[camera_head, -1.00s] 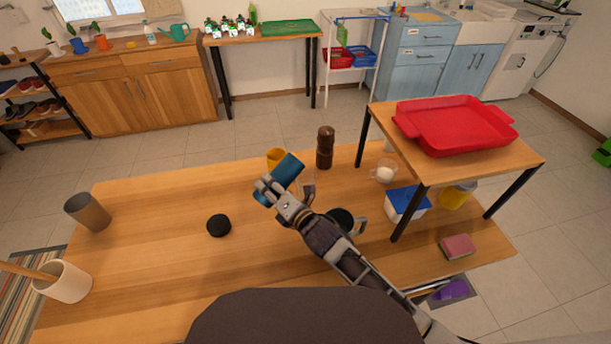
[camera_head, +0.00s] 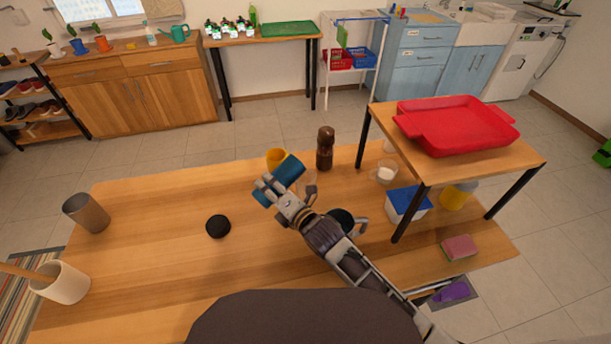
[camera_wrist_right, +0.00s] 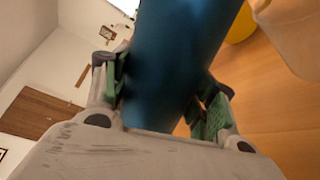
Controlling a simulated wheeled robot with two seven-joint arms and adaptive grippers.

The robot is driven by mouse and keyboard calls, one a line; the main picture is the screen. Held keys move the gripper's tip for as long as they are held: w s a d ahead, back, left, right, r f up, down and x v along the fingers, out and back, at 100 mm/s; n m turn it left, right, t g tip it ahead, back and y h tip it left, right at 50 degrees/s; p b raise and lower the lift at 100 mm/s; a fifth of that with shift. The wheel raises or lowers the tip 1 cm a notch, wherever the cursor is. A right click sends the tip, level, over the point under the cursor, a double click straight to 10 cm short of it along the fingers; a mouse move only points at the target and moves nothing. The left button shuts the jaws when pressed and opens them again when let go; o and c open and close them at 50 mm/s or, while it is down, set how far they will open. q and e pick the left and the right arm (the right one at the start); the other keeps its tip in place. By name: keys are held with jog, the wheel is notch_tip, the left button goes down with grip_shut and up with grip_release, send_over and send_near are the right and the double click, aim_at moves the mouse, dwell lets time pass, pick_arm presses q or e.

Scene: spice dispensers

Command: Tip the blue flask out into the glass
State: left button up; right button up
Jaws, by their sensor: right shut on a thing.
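The blue flask (camera_head: 287,171) is held tilted above the table, its upper end leaning to the right in the head view. My right gripper (camera_head: 268,190) is shut around it. In the right wrist view the flask (camera_wrist_right: 178,60) fills the middle between the two fingers (camera_wrist_right: 162,100). The glass (camera_head: 311,183) shows only faintly just right of the flask, partly hidden by my gripper and wrist. A pale, see-through shape at the upper right of the wrist view may be the glass. I cannot see any contents leaving the flask. My left gripper is not in view.
A black disc (camera_head: 218,227) lies left of my gripper. A clear cup (camera_head: 384,173) and blue-lidded box (camera_head: 406,203) are at right.

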jog(key=shift+r, duration=0.25)
jog(key=shift+w+d+r+m+p, duration=0.1)
jog(key=shift+r+m+p, duration=0.15)
jog(key=shift+m+p, duration=0.35)
jog(key=shift+w+d+r+p, duration=0.15)
jog(key=shift+r+p, duration=0.1)
jog(key=shift+p, duration=0.25)
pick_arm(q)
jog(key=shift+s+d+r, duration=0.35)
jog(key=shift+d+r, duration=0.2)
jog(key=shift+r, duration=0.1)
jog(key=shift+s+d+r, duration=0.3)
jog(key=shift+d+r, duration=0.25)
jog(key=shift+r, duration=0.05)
pick_arm(e)
jog(key=shift+r, duration=0.15)
pick_arm(q)
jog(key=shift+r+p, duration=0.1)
jog(key=shift+p, duration=0.2)
pick_arm(e)
jog(key=shift+m, duration=0.3)
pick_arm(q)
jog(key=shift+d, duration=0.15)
pick_arm(e)
jog(key=shift+w+d, duration=0.1)
